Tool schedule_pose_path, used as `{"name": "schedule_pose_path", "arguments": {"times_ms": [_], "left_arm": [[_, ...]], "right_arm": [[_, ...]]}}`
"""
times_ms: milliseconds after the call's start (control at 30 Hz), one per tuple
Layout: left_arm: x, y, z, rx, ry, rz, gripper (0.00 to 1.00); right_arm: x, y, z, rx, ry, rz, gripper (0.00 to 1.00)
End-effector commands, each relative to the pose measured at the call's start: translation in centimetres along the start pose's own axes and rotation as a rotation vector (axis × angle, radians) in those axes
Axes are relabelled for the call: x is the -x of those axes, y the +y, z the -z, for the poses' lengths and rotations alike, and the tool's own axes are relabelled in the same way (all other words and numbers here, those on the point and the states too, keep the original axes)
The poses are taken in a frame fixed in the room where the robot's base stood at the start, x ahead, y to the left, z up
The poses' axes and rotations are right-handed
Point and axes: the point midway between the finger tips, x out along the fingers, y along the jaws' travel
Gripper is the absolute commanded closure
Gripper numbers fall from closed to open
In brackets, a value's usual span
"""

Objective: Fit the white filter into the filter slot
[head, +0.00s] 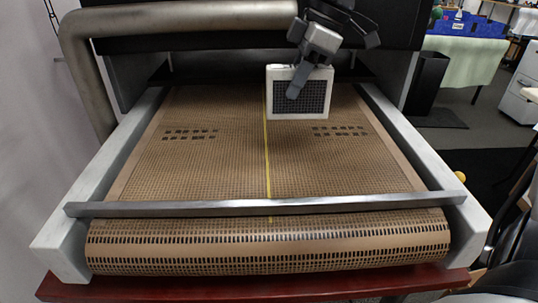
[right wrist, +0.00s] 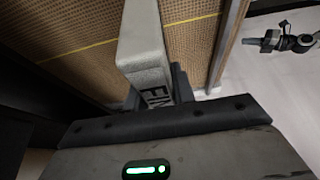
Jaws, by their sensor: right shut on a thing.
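The white filter (head: 316,98) is a square white frame around a dark mesh panel. In the head view it stands upright at the far part of the brown belt, just right of the yellow line. My right gripper (head: 296,86) is shut on it from above, with one grey finger across the mesh. I cannot make out the filter slot. My left gripper is not in view.
The perforated brown belt (head: 200,180) is bare apart from dark slot marks. A metal bar (head: 260,208) crosses its near end, and pale side rails (head: 405,150) flank it. A thick pipe (head: 180,19) and a black housing lie behind. A black bin (head: 428,82) stands at right.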

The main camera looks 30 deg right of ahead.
Motion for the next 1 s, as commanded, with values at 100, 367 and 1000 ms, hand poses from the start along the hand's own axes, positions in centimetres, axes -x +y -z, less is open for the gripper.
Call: {"name": "schedule_pose_path", "arguments": {"times_ms": [100,367,1000], "left_arm": [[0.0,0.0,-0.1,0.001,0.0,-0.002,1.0],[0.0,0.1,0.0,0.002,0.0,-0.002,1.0],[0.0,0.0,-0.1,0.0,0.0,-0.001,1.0]], "right_arm": [[-1.9,0.1,-1.0,-0.001,0.0,0.004,0.99],[-5.7,0.1,-2.5,0.0,0.0,0.002,0.99],[-9.5,0.1,-4.1,0.001,0.001,0.0,0.99]]}}
